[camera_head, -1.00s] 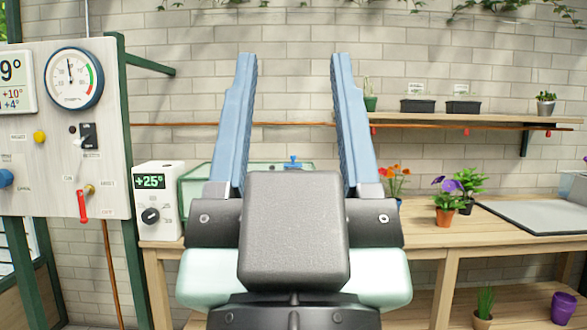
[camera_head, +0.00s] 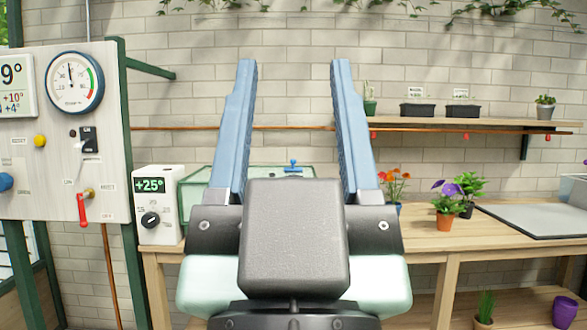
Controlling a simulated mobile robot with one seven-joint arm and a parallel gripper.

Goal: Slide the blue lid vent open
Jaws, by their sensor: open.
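The blue lid vent (camera_head: 293,167) is a small blue knob-like piece on top of a pale green, see-through box (camera_head: 194,196) on the wooden bench. My gripper (camera_head: 293,75) is open and empty, its two blue fingers pointing up in the picture. The vent shows in the gap between the fingers, beyond the gripper and apart from it. Much of the box's front is hidden behind my gripper, and I cannot tell the vent's exact position along its slot.
A white control unit (camera_head: 157,204) reading +25° stands left of the box. A panel (camera_head: 72,150) with a dial, knobs and a red lever is further left. Potted flowers (camera_head: 445,208) and a grey tray (camera_head: 540,218) are on the bench at right. A shelf (camera_head: 470,122) holds pots.

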